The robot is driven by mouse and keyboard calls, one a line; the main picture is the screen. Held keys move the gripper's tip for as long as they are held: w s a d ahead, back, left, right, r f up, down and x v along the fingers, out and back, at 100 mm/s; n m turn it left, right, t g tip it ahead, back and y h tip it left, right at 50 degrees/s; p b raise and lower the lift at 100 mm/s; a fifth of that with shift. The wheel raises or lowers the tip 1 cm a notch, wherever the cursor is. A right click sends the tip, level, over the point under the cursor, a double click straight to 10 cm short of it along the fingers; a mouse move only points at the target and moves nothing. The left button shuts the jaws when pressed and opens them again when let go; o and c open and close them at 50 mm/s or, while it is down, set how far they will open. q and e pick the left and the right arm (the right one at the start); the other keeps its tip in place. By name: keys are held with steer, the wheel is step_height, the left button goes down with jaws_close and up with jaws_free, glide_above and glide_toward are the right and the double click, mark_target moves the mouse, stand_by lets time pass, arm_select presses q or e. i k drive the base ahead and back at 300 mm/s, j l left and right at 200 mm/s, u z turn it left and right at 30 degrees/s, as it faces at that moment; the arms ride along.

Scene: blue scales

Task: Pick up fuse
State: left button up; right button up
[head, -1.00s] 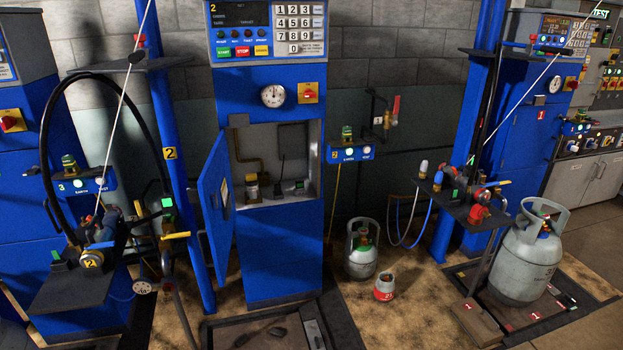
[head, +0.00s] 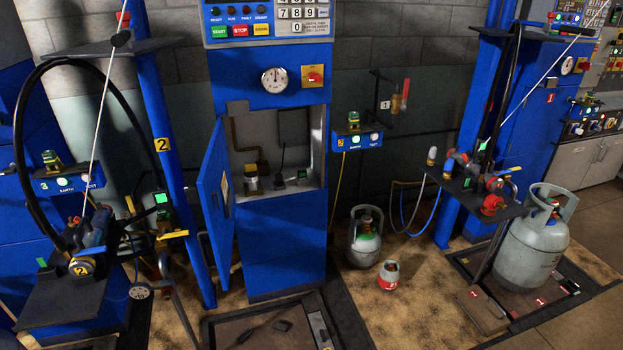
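Neither of my grippers is in view. The blue scale cabinet (head: 285,240) stands in the middle with its door (head: 214,200) open to the left. Inside its compartment a small jar-like item (head: 251,181) stands at the left. Small dark items (head: 279,180) and (head: 302,178) sit to its right on the compartment floor. I cannot tell whether any of these is the fuse, as they are too small and dim.
A gas cylinder (head: 365,242) and a small red-and-white canister (head: 388,276) stand on the floor right of the cabinet. A larger grey cylinder (head: 530,250) stands at the right. A low scale platform (head: 245,325) lies in front of the cabinet.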

mark_target(302, 174)
steer(key=i+l+z, duration=0.2)
steer(key=z, duration=0.25)
steer(key=i+l+z, duration=0.25)
steer(key=z, duration=0.25)
steer(key=i+l+z, duration=0.3)
steer(key=z, duration=0.15)
steer(key=i+l, duration=0.15)
steer(key=i, duration=0.2)
steer(key=i+l, duration=0.1)
steer(key=i, duration=0.25)
steer(key=i+u, duration=0.15)
steer(key=u, duration=0.3)
steer(key=i+u, duration=0.15)
steer(key=u, duration=0.3)
steer(key=i+l+u, duration=0.1)
steer(key=u, duration=0.4)
